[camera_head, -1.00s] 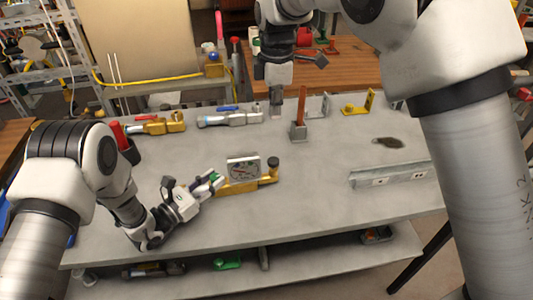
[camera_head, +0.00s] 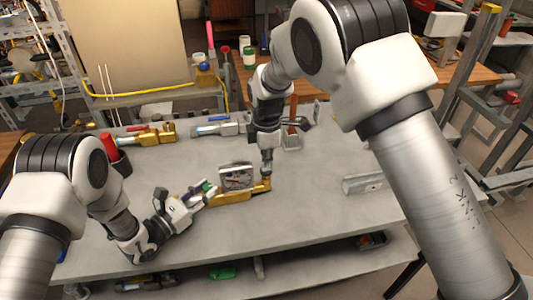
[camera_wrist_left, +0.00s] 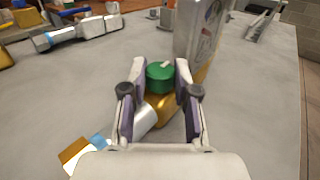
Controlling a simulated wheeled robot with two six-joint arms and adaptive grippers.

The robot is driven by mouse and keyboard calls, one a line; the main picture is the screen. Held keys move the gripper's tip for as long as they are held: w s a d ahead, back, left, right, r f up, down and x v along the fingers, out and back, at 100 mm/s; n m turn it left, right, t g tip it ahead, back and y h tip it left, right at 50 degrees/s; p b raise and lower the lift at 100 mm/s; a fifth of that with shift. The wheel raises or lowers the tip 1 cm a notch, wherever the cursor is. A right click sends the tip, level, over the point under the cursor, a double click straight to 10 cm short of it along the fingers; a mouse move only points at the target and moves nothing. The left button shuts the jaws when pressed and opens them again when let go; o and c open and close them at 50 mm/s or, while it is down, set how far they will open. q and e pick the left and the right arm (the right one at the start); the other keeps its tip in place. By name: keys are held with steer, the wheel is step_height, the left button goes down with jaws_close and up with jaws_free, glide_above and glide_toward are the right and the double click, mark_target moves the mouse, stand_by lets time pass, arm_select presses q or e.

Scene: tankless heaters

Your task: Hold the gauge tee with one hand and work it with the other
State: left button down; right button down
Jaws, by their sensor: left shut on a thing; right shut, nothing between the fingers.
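The gauge tee is a brass body (camera_head: 232,199) with a square grey-framed dial gauge (camera_head: 236,178) on top, lying on the grey bench. My left gripper (camera_head: 209,190) is shut on its left end. My right gripper (camera_head: 267,172) points down, shut and empty, at the tee's right end. It hides the dark knob there; contact cannot be told.
More brass (camera_head: 152,135) and silver-blue (camera_head: 219,127) valves lie along the bench's back, near a red-and-black cup (camera_head: 114,152). An upright rust-brown bar on a grey base (camera_head: 292,140) stands behind my right gripper. A grey channel (camera_head: 363,184) lies right. The front bench top is clear.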

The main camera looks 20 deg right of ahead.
steer(key=shift+f, duration=0.1)
steer(key=shift+s+f, duration=0.1)
steer(key=shift+f, duration=1)
steer(key=shift+r, duration=0.1)
step_height(320, 180, up, 14)
stand_by(1.8)
step_height(320, 180, up, 2)
steer(key=shift+r, duration=0.2)
steer(key=shift+f, duration=0.1)
